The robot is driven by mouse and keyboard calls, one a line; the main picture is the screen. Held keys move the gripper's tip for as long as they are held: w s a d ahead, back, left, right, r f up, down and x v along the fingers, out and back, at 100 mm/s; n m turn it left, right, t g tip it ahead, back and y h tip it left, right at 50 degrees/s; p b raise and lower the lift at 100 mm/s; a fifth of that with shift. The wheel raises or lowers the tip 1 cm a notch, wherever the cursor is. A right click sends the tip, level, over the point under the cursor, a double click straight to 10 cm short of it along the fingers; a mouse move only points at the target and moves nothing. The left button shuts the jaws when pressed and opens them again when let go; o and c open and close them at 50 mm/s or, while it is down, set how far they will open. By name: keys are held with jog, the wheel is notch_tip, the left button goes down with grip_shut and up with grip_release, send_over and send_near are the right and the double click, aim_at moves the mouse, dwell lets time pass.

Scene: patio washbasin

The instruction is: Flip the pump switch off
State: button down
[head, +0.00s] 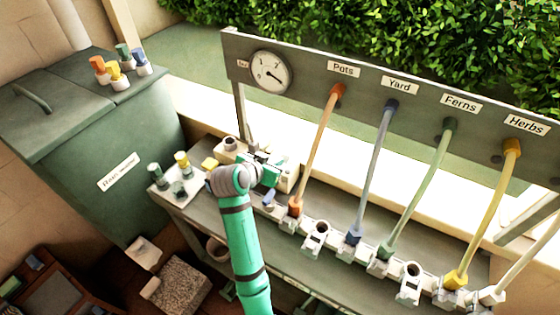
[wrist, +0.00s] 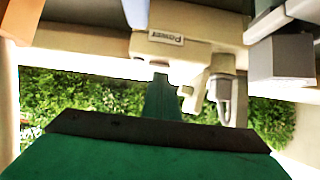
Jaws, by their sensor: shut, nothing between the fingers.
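The cream pump box (head: 289,183) stands on the bench behind my gripper (head: 268,170). In the wrist view the box (wrist: 178,52) carries a label (wrist: 180,36) that seems to read "Power". My gripper is shut and empty, and its green fingertips (wrist: 161,85) reach to the edge of the box below the label. A small cream part (wrist: 190,100) hangs just right of the fingertips; I cannot tell if it is the switch lever. In the head view my gripper hides the switch area, so its position and any contact do not show.
A gauge (head: 270,72) sits on the grey board above. Orange (head: 318,150), blue, green and yellow hoses run down to fittings right of my gripper. Small bottles stand on a tray (head: 190,190) at left. A green rain-water bin (head: 110,150) stands further left.

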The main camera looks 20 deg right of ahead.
jog(key=shift+r, duration=0.8)
jog(key=shift+r, duration=0.1)
jog(key=shift+r, duration=0.25)
notch_tip(320, 180, up, 4)
jog(key=shift+s+a+f, duration=0.1)
jog(key=shift+a+f, duration=0.05)
jog(key=shift+f, duration=0.05)
jog(key=s+a+r, duration=0.2)
jog(key=s+a, duration=0.4)
jog(key=a, duration=0.1)
